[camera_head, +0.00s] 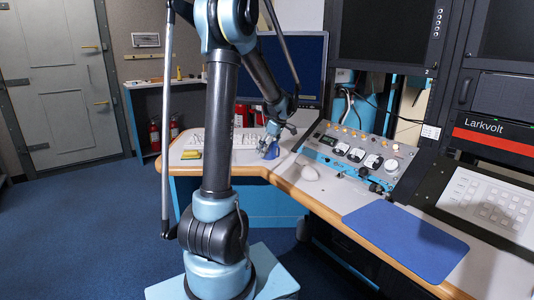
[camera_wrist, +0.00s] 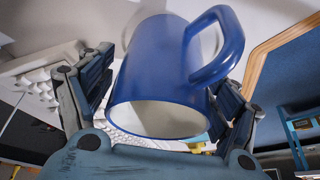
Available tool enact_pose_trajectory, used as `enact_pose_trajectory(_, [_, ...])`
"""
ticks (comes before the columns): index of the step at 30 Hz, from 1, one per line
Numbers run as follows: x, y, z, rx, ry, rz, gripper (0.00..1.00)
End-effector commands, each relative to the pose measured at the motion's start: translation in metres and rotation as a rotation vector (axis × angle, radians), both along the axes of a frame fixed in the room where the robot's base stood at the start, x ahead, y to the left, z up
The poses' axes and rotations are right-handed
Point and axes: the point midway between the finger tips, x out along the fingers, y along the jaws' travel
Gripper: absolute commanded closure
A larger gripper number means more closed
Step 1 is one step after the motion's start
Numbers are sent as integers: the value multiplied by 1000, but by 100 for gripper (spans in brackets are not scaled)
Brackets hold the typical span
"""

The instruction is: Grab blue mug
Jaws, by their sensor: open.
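The blue mug (camera_wrist: 150,75) fills the middle of the wrist view. Its mouth with a pale inside faces the camera, and its handle (camera_wrist: 222,45) sticks out at the upper right. My gripper (camera_wrist: 165,92) is open, with one finger on each side of the mug's body. I cannot tell whether the fingers touch it. In the head view, my gripper (camera_head: 268,147) is low over the desk's left part, near the corner. A small patch of the blue mug (camera_head: 273,128) seems to show there, mostly hidden by the gripper.
A white keyboard (camera_wrist: 38,78) lies to the left in the wrist view. In the head view, a yellow-green block (camera_head: 191,154) lies near the desk's edge. A white mouse (camera_head: 309,173), the control console (camera_head: 350,158) and a blue mat (camera_head: 405,242) are to the right. A monitor (camera_head: 305,60) stands behind.

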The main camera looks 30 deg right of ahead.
Motion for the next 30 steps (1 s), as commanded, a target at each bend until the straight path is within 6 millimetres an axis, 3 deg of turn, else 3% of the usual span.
enact_pose_trajectory(6, [0,0,0,0,0,0,20])
enact_pose_trajectory(12, [0,0,0,0,0,0,65])
enact_pose_trajectory(14, [0,0,0,0,0,0,76])
enact_pose_trajectory(23, [0,0,1,0,0,0,76])
enact_pose_trajectory(30, [0,0,27,0,0,0,76])
